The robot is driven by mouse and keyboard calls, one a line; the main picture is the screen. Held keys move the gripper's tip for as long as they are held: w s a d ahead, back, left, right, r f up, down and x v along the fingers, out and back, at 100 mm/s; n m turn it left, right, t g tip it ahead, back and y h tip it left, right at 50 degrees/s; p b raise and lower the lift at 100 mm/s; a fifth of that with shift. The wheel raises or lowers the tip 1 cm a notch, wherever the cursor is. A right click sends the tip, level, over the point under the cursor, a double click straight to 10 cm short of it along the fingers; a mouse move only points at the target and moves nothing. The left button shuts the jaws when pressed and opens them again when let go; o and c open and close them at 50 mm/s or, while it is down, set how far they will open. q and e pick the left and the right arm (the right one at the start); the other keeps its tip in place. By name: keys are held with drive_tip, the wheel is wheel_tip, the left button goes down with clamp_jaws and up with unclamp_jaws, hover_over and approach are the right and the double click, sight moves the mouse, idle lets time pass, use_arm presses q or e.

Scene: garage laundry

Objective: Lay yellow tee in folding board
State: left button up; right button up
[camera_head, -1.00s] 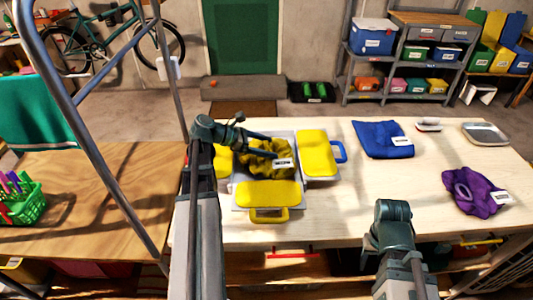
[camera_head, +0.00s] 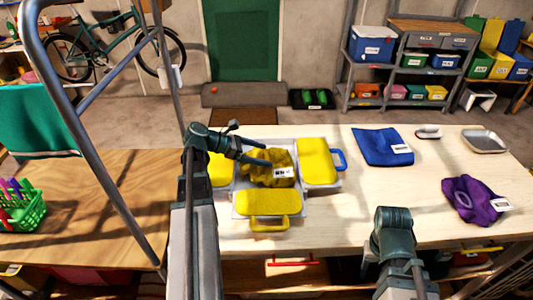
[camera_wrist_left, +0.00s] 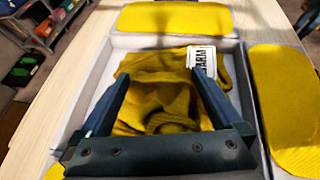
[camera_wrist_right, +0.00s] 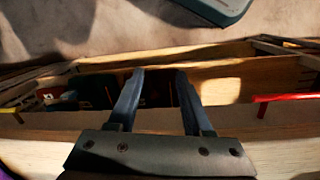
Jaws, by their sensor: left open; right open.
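The yellow tee (camera_head: 262,174) lies crumpled in the middle of the folding board, with a white label on it; it also shows in the left wrist view (camera_wrist_left: 160,98). The folding board (camera_head: 235,208) is a grey tray with yellow padded flaps at left, right and front; the front flap (camera_head: 268,202) has a yellow handle and the right flap (camera_head: 317,160) a blue one. My left gripper (camera_head: 268,157) is open above the tee, its fingers over the cloth in the left wrist view (camera_wrist_left: 155,75). My right gripper (camera_wrist_right: 160,75) is open and empty at the table's front edge.
A folded blue cloth (camera_head: 383,145) and a crumpled purple garment (camera_head: 470,198) lie on the table to the right. The table between board and purple garment is clear.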

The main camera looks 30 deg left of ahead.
use_arm(q)
drive_tip(key=p+v, duration=0.3)
drive_tip(key=v, duration=0.6)
drive_tip(key=shift+r+p, duration=0.15)
drive_tip(key=shift+p, duration=0.25)
drive_tip(key=shift+s+a+r, duration=0.1)
drive_tip(key=shift+s+a, duration=0.1)
drive_tip(key=shift+a, duration=0.05)
use_arm(e)
wheel_tip(320, 180, up, 5)
drive_tip(key=shift+f, duration=0.1)
use_arm(q)
drive_tip(key=shift+d, duration=0.1)
use_arm(e)
drive_tip(key=shift+d, duration=0.1)
